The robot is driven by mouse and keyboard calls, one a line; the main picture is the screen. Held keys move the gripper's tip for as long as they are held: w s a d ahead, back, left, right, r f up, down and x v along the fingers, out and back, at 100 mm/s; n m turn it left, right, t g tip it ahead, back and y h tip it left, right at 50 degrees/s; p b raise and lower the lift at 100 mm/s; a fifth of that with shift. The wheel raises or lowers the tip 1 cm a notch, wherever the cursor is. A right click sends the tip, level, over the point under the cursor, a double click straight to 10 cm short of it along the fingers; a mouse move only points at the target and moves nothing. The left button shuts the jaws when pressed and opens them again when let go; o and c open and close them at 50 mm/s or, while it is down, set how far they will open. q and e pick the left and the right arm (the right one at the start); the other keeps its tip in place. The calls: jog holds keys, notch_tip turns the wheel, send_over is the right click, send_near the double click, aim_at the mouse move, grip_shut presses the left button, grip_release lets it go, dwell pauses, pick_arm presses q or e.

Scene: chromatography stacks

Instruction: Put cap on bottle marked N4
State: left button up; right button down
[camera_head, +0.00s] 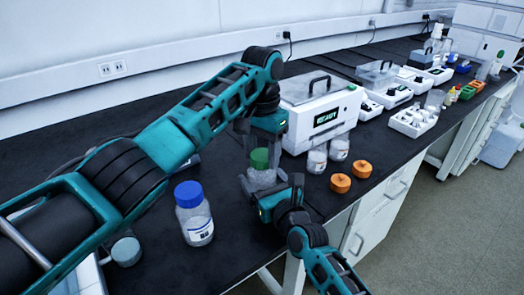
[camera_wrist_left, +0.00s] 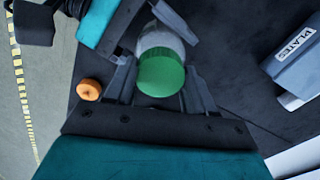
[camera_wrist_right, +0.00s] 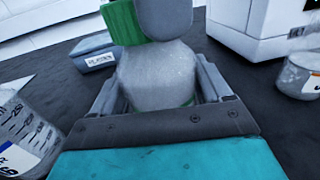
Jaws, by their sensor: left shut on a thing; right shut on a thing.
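A clear bottle (camera_head: 262,179) stands upright near the bench middle; it also shows in the right wrist view (camera_wrist_right: 158,75). My right gripper (camera_head: 264,190) is shut around its body. A green cap (camera_head: 260,158) is at the bottle's top; it also shows in the left wrist view (camera_wrist_left: 160,73) and the right wrist view (camera_wrist_right: 121,24). My left gripper (camera_wrist_left: 160,88) comes from above and is shut on the green cap. A left finger hides the bottle's mouth in the right wrist view, so I cannot tell whether the cap is seated. No N4 mark is readable.
A blue-capped bottle (camera_head: 194,215) stands left of the grippers. Two open bottles (camera_head: 317,160) (camera_head: 339,149) and two orange caps (camera_head: 340,183) (camera_head: 361,169) are to the right. A white instrument box (camera_head: 320,110) stands behind. The bench's front edge is close.

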pick_arm(q)
jog(key=m, duration=0.5)
jog(key=shift+m, duration=0.4)
jog(key=m, duration=0.3)
jog(key=shift+m, duration=0.3)
jog(key=m, duration=0.3)
jog(key=shift+m, duration=0.4)
jog(key=m, duration=0.4)
jog(key=shift+m, duration=0.3)
jog(key=o, duration=1.3)
jog(key=shift+c, duration=0.2)
notch_tip(320, 180, up, 12)
pick_arm(e)
grip_release()
